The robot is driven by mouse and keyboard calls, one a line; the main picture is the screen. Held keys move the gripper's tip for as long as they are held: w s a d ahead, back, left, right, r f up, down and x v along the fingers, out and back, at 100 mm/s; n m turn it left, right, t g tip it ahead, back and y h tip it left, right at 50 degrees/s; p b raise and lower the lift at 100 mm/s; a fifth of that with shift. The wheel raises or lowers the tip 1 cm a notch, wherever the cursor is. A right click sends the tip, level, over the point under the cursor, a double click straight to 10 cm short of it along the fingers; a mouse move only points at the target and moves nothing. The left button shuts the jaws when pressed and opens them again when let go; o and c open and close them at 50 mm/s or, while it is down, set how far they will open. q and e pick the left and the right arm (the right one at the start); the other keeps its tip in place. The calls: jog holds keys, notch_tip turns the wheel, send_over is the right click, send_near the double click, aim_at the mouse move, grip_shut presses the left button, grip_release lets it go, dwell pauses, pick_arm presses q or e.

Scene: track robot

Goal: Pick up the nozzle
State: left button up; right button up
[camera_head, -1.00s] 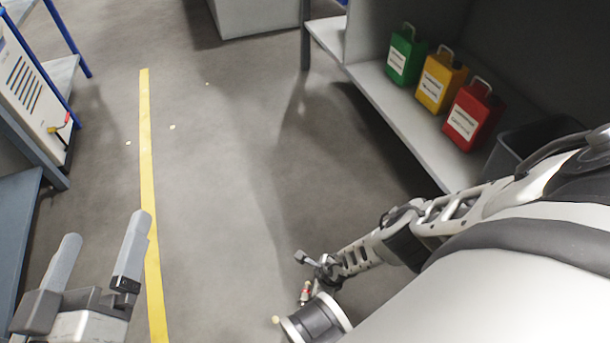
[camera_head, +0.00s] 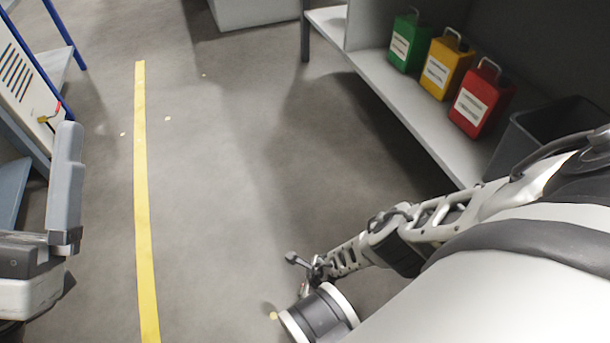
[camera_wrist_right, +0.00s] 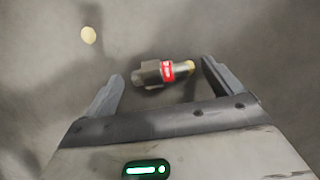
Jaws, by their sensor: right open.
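The nozzle (camera_wrist_right: 163,73) is a small grey piece with a red band and a brass-coloured end. It lies on its side on the floor in the right wrist view. My right gripper (camera_wrist_right: 165,82) is open, with one finger on each side of the nozzle; I cannot tell whether either touches it. In the head view the nozzle (camera_head: 304,288) is a small reddish speck, mostly hidden by my right gripper and arm. My left gripper (camera_head: 66,185) is at the left edge of the head view, with only one finger clearly visible, away from the nozzle.
A pale round spot (camera_wrist_right: 88,35) is on the floor near the nozzle. A shelf (camera_head: 415,112) at right holds a green can (camera_head: 406,45), a yellow can (camera_head: 440,70) and a red can (camera_head: 482,100), beside a dark bin (camera_head: 545,125). A yellow line (camera_head: 146,220) crosses open floor.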

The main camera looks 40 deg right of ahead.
jog(key=c, duration=1.2)
jog(key=shift+r, duration=0.15)
